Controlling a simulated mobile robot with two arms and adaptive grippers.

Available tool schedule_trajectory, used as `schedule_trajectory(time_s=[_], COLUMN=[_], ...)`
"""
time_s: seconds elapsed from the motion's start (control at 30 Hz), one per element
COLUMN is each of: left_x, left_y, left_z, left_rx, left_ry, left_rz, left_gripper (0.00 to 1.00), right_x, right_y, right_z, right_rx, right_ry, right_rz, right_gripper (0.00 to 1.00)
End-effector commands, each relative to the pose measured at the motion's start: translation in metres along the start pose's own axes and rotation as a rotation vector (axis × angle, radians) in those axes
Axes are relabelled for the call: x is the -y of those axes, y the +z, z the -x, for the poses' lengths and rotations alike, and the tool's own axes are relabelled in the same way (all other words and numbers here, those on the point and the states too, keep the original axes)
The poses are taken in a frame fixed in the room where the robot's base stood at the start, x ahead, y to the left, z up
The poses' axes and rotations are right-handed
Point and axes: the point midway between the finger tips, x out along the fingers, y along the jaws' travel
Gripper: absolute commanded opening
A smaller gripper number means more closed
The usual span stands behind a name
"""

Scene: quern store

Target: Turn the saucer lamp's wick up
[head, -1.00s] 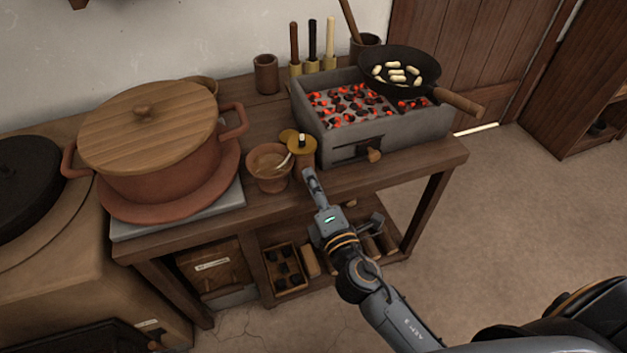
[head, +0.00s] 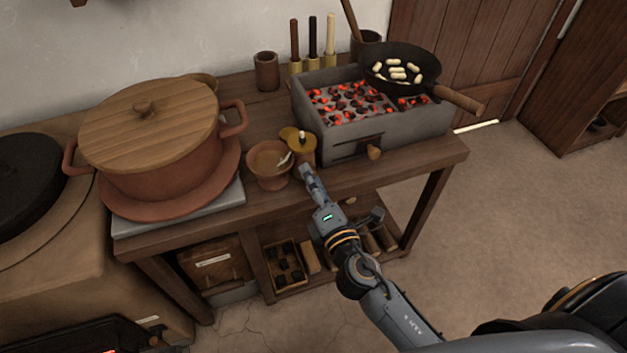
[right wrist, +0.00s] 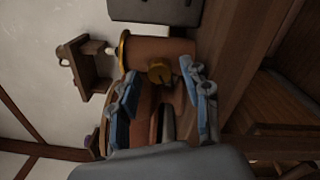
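The saucer lamp (head: 303,155) looks like a small clay cup with a brass top and a pale stub on it, near the table's front edge. In the right wrist view its clay body (right wrist: 172,50) lies sideways, with a brass rim and a small round brass wick knob (right wrist: 159,72). My right gripper (head: 306,172) is just in front of the lamp. The right wrist view shows its fingers (right wrist: 158,80) open, one on each side of the knob and apart from it. I cannot tell how far the fingertips reach past the knob. My left gripper is not in view.
A clay bowl (head: 268,172) with a pale stick stands close left of the lamp. A brazier (head: 420,127) of glowing coals with a pan (head: 385,85) is close on the right. A large lidded pot (head: 165,165) stands on the left. Free floor lies right of the table.

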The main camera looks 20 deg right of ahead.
Motion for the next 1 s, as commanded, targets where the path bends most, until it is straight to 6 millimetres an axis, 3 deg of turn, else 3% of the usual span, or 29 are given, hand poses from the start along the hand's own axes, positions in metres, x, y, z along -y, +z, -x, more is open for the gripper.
schedule_trajectory(time_s=[0.37,1.0], left_x=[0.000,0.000], left_y=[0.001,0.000], left_z=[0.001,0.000], left_rx=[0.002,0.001], left_ry=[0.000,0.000], left_rz=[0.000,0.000], left_gripper=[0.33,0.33], right_x=[0.001,0.001], right_y=[0.000,-0.001], right_z=[0.008,0.110], right_rx=[0.000,-0.004], right_ry=[-0.002,-0.002], right_rz=[-0.003,0.004], right_gripper=[0.48,0.48])
